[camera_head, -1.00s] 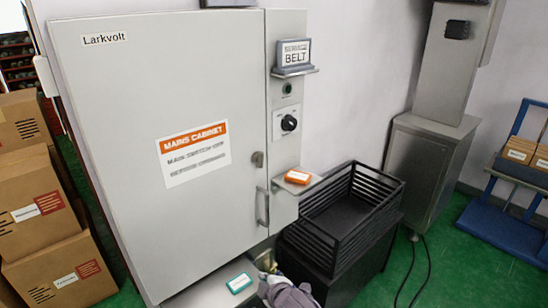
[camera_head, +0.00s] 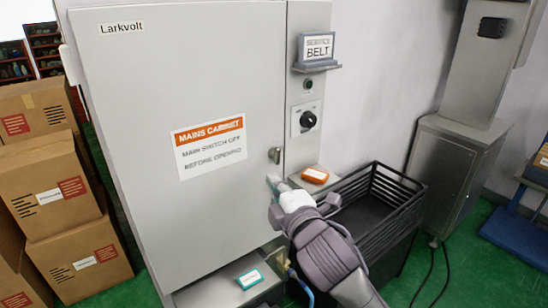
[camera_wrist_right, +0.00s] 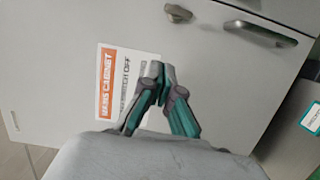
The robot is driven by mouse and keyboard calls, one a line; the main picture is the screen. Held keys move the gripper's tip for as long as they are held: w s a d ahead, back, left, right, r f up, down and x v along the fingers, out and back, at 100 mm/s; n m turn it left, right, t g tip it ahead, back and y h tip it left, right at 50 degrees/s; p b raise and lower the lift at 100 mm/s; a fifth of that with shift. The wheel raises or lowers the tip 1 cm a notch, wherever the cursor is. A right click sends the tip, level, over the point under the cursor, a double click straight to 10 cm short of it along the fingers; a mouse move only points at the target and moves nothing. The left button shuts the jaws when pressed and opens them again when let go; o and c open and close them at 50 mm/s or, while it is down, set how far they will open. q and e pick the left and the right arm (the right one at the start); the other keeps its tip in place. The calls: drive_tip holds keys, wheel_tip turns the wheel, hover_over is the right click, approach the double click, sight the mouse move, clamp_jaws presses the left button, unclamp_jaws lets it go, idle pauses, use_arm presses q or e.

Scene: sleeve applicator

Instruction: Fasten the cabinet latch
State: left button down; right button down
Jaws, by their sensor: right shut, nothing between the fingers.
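The grey mains cabinet (camera_head: 215,70) stands with its door closed. Its small metal latch (camera_head: 274,155) sits near the door's right edge; it also shows in the right wrist view (camera_wrist_right: 178,13), where its knob lies at a slant. The bar handle (camera_wrist_right: 262,34) is clear in the wrist view, but my right arm hides it in the head view. My right gripper (camera_head: 273,181) is just below the latch, in front of the door. In the wrist view its fingers (camera_wrist_right: 157,72) are together, empty and apart from the latch. My left gripper is out of view.
An orange box (camera_head: 315,175) lies on a small shelf beside the door. A teal-and-white box (camera_head: 249,279) lies on the low ledge. A black slatted crate (camera_head: 395,190) stands to the right, and cardboard boxes (camera_head: 60,190) are stacked at left.

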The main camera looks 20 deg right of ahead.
drive_tip(key=p, duration=0.3)
approach(267, 150)
drive_tip(key=w+a, duration=0.4)
drive_tip(key=shift+w+a+r, duration=0.15)
drive_tip(key=shift+w+r, duration=0.1)
drive_tip(key=d, duration=0.1)
drive_tip(key=w+d, duration=0.1)
drive_tip(key=d, duration=0.1)
drive_tip(key=shift+w+f+p, duration=0.1)
drive_tip(key=shift+f+p, duration=0.1)
drive_tip(key=shift+p, duration=0.2)
drive_tip(key=shift+d+f, duration=0.1)
drive_tip(key=shift+d, duration=0.35)
drive_tip(key=shift+w, duration=0.1)
drive_tip(key=shift+a, duration=0.1)
